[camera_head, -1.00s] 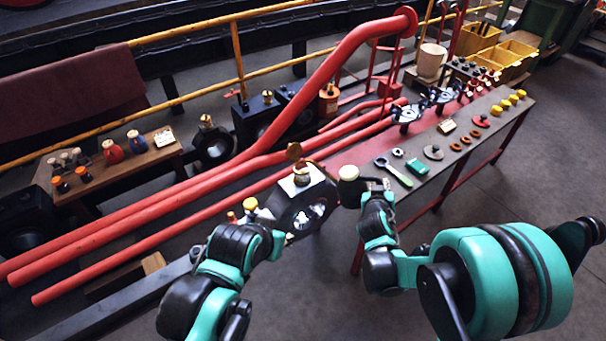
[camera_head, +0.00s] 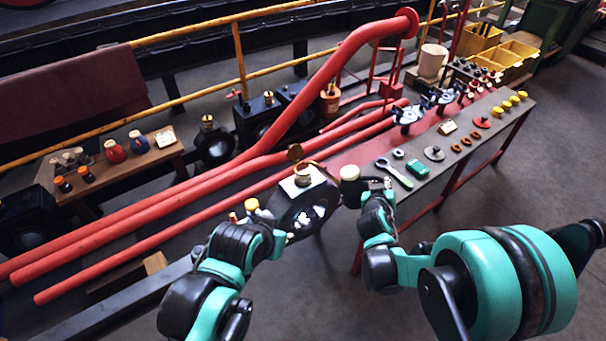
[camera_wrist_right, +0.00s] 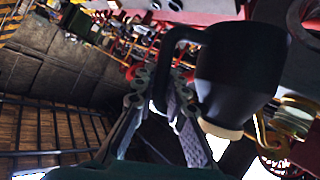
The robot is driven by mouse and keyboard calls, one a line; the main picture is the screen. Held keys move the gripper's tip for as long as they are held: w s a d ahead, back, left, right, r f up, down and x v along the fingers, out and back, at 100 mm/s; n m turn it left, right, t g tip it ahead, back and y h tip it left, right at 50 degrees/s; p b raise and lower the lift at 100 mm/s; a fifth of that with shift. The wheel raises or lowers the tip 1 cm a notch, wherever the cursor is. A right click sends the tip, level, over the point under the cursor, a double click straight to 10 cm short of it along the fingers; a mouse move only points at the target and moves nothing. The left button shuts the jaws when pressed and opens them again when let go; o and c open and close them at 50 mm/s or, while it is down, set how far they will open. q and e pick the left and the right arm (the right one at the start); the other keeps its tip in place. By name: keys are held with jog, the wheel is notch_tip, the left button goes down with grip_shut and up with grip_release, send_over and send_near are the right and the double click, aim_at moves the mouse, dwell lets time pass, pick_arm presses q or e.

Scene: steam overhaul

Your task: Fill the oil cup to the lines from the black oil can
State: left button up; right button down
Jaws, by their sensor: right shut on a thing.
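The black oil can (camera_wrist_right: 240,75), with a cream end, fills the right of the right wrist view. In the head view its cream end (camera_head: 349,172) shows beside the oil cup. The brass oil cup (camera_head: 302,177) sits on a black bearing block with its round lid raised; its fill lines and oil level are too small to read. A thin curved brown shape spans from the cup toward the can. My right gripper (camera_wrist_right: 168,112) is shut on the can's handle.
Red pipes (camera_head: 150,215) run behind the block. A bench (camera_head: 440,165) at the right bears a green-handled tool, rings and yellow caps. A small wooden table (camera_head: 140,160) at the left bears red and blue bottles. The floor at the right is clear.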

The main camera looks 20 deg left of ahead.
jog(key=shift+r, duration=0.1)
jog(key=shift+r+p, duration=0.45)
jog(key=shift+r, duration=0.1)
jog(key=shift+r, duration=0.1)
jog(key=shift+a+r+n+h+p, duration=0.1)
jog(key=shift+r+n+h+p, duration=0.25)
jog(key=shift+r, duration=0.2)
dwell(0.4)
jog(key=shift+a+r+n+p, duration=0.1)
jog(key=shift+r+n+p, duration=0.15)
jog(key=shift+r+p, duration=0.3)
jog(key=shift+r, duration=0.15)
jog(key=shift+a+r+h+p, duration=0.1)
jog(key=shift+r+h+p, duration=0.2)
jog(key=shift+r, duration=0.25)
jog(key=shift+w, duration=0.1)
dwell(4.9)
